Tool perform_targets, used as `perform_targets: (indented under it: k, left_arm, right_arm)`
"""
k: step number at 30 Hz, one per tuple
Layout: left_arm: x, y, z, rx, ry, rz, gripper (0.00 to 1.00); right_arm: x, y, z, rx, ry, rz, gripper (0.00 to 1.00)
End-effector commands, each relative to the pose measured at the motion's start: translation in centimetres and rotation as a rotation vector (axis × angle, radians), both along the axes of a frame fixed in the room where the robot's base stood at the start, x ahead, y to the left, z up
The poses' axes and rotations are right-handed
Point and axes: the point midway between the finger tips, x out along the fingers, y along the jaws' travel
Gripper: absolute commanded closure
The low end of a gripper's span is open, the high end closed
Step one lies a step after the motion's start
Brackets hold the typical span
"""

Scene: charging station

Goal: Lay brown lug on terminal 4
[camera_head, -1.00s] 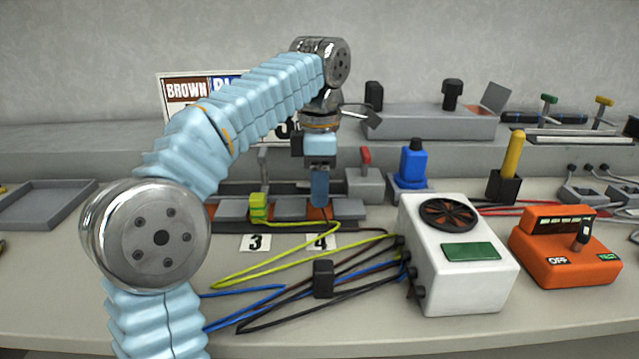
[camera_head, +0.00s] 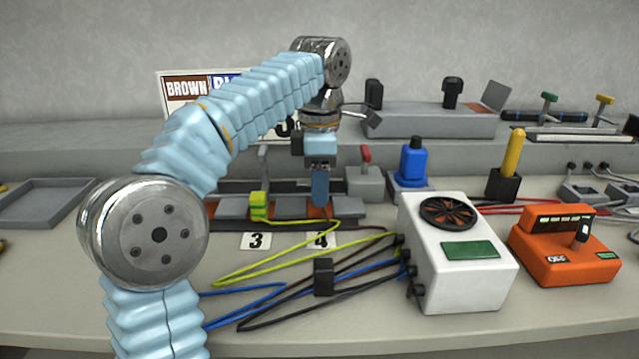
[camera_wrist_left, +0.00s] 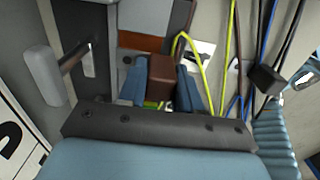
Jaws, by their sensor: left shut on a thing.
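My left gripper (camera_head: 320,188) points down over the terminal strip, just above the card marked 4 (camera_head: 320,240). In the left wrist view its blue fingers (camera_wrist_left: 160,90) are shut on the brown lug (camera_wrist_left: 161,72), a brown block. In the head view the fingers hide the lug. Terminal 4 (camera_head: 346,207) is the grey piece with a copper-coloured strip behind that card, partly covered by the gripper. I cannot tell whether the lug touches it. My right gripper is not in view.
A yellow-green lug (camera_head: 259,205) sits at terminal 3, behind its card (camera_head: 255,241). A red-handled lever (camera_head: 366,160) stands close right of the gripper.

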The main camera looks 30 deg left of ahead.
Motion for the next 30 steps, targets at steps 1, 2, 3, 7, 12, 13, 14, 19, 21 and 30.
perform_targets:
  k: [1,2,3,7,12,13,14,19,21,30]
  left_arm:
    - [0.0,0.0,-0.2,0.0,0.0,0.0,0.95]
    - [0.0,0.0,-0.2,0.0,0.0,0.0,0.95]
    - [0.0,0.0,-0.3,0.0,0.0,0.0,0.95]
    - [0.0,0.0,-0.7,0.0,0.0,0.0,0.95]
    - [0.0,0.0,-1.1,0.0,0.0,0.0,0.95]
    - [0.0,0.0,-1.2,0.0,0.0,0.0,0.95]
    - [0.0,0.0,-1.3,0.0,0.0,0.0,0.95]
    - [0.0,0.0,-1.7,0.0,0.0,0.0,0.95]
    - [0.0,0.0,-1.8,0.0,0.0,0.0,0.95]
    - [0.0,0.0,-2.6,0.0,0.0,0.0,0.95]
  right_arm:
    - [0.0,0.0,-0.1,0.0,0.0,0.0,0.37]
    - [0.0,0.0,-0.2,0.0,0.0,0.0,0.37]
    - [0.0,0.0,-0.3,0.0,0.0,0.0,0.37]
    - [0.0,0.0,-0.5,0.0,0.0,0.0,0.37]
    - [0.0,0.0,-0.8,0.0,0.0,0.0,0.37]
    - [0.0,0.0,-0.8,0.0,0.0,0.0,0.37]
    - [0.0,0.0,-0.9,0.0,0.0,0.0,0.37]
    - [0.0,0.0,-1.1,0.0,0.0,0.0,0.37]
    - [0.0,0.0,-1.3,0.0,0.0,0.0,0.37]
    - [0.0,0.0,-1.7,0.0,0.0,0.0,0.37]
